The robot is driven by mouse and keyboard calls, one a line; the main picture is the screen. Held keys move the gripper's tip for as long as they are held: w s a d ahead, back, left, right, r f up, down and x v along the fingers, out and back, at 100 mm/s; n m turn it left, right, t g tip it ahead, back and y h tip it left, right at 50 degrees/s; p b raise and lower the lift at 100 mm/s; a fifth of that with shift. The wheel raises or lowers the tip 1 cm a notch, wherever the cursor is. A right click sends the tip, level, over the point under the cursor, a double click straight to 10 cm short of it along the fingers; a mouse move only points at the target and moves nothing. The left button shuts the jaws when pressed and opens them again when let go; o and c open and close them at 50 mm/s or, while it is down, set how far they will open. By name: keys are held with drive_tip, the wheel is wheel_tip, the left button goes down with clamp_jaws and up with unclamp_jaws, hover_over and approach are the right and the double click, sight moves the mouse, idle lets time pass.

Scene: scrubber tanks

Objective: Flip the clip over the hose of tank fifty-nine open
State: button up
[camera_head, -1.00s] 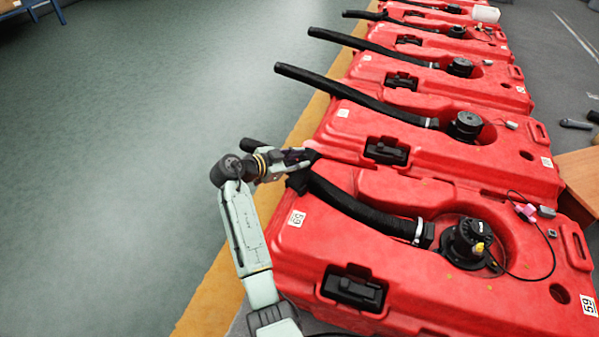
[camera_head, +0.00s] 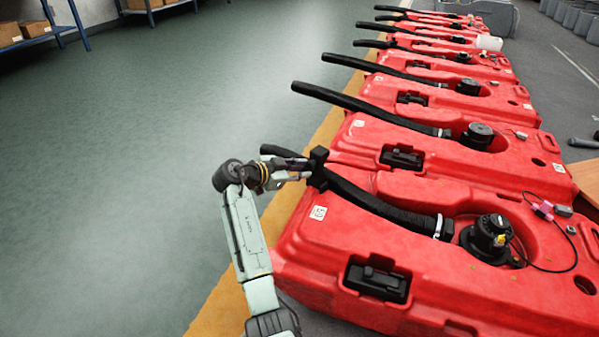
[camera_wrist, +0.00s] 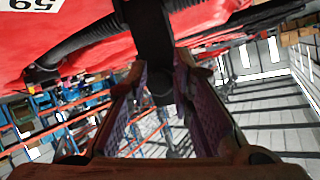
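Tank fifty-nine (camera_head: 400,240) is the nearest red tank, with a "59" label (camera_head: 318,212) on its left end. Its black corrugated hose (camera_head: 375,203) runs up left past the tank's edge. A black clip (camera_head: 319,156) sits around the hose near that edge and stands up above it; whether it is latched I cannot tell. My gripper (camera_head: 309,171) is at the clip's left side. In the wrist view my gripper (camera_wrist: 163,85) has its purple-padded fingers apart, with the black clip (camera_wrist: 152,35) extending between the tips. Contact is unclear.
Several similar red tanks with black hoses (camera_head: 370,108) stand in a row behind. A black latch (camera_head: 377,281) lies on the near tank's front. The green floor (camera_head: 140,180) at left is clear. Shelves (camera_head: 35,38) stand far back left.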

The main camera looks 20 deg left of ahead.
drive_tip(key=o, duration=0.4)
drive_tip(key=shift+w+d+f, duration=0.15)
drive_tip(key=shift+d+f, duration=0.6)
drive_tip(key=shift+d, duration=0.15)
drive_tip(key=o, duration=0.4)
drive_tip(key=shift+r, duration=0.1)
drive_tip(key=shift+a+r, duration=0.2)
drive_tip(key=shift+f, duration=0.1)
